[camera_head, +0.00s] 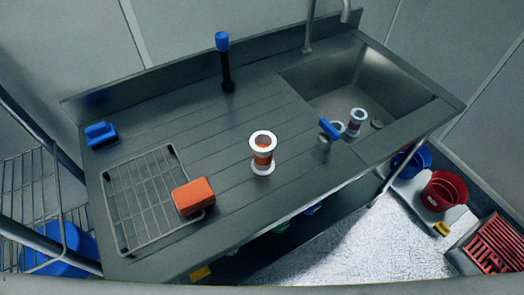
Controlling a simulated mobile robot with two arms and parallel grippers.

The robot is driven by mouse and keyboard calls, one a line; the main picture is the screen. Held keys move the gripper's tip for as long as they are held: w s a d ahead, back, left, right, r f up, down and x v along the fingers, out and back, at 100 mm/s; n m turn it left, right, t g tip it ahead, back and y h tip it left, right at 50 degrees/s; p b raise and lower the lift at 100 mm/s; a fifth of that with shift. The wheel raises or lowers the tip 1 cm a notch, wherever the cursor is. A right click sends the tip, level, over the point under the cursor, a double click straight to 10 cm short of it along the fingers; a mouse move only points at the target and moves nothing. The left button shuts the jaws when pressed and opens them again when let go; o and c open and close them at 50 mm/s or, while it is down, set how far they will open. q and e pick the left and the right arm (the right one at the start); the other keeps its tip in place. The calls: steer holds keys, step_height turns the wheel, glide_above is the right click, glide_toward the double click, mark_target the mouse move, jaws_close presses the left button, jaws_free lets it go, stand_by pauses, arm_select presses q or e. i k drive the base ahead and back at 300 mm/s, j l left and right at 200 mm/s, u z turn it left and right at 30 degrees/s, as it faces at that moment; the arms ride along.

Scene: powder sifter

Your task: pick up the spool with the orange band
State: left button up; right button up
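The spool with the orange band (262,160) stands upright on the ribbed steel drainboard, left of the sink basin. It has white flanges at top and bottom, and its top opening shows. Another white spool with a dark purple band (355,124) stands inside the sink basin. Neither of my grippers shows in the head view.
An orange block (193,196) lies on the right edge of a wire rack (130,207). A blue brush (101,134) lies at the back left, a blue-topped black handle (224,62) stands behind. A blue-handled item (329,129) is near the basin's edge. Buckets (443,191) stand on the floor.

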mark_target(263, 143)
steer(key=u, duration=0.45)
steer(key=k+l+u, duration=0.15)
steer(key=l+u, duration=0.2)
steer(key=k+l+u, duration=0.5)
steer(key=l+u, duration=0.25)
steer(key=k+l, duration=0.25)
steer(key=l, duration=0.05)
